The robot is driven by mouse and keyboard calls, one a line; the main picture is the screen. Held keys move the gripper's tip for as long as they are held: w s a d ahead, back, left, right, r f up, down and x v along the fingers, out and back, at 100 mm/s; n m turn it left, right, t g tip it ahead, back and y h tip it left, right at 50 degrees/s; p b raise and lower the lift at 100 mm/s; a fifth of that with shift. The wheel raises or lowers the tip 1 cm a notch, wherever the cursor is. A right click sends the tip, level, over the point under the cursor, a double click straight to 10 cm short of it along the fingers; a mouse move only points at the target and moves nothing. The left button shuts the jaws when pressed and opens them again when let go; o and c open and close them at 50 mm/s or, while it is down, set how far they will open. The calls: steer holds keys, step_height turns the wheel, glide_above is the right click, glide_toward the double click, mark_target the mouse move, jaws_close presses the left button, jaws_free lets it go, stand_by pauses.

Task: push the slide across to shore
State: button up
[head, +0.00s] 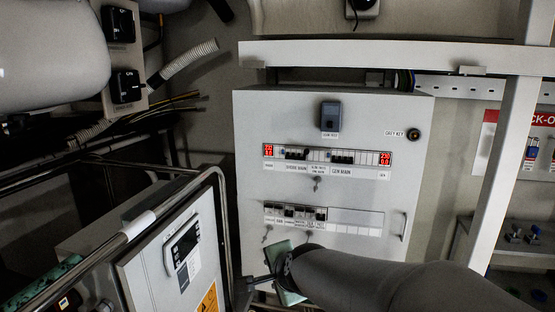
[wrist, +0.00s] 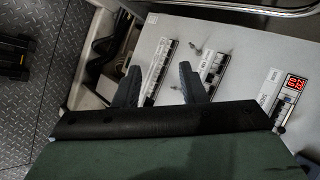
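The grey cabinet (head: 350,115) carries an upper breaker row (head: 325,158) with a label reading SHORE MAIN on the left and GEN MAIN on the right. Between these labels is a small, unreadable label with a small metal part (head: 317,182) below it. I cannot tell for sure which part is the slide. My gripper (wrist: 160,82) is in front of the lower part of the cabinet, its two dark fingers apart with nothing seen held between them. The lower breaker row (wrist: 160,72) shows between and beyond the fingers. In the head view my arm hides the cabinet's bottom.
A second grey panel (head: 178,258) with a display stands at lower left, behind a metal rail (head: 130,232). A pale upright post (head: 503,150) and a crossbeam (head: 390,56) frame the cabinet. A handle (head: 403,227) is at right.

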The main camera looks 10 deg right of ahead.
steer(key=w+d+r+m+t+h, duration=0.2)
steer(key=w+r+m+t, duration=0.3)
steer(key=w+r+m, duration=0.45)
steer(key=m+t+h, duration=0.2)
steer(key=m+h, duration=0.5)
steer(key=m, duration=0.7)
glide_toward(307, 153)
steer(key=p+x, duration=0.6)
steer(key=x, duration=0.2)
steer(key=shift+w+d+p, duration=0.1)
steer(key=shift+w+p, duration=0.2)
jaws_close()
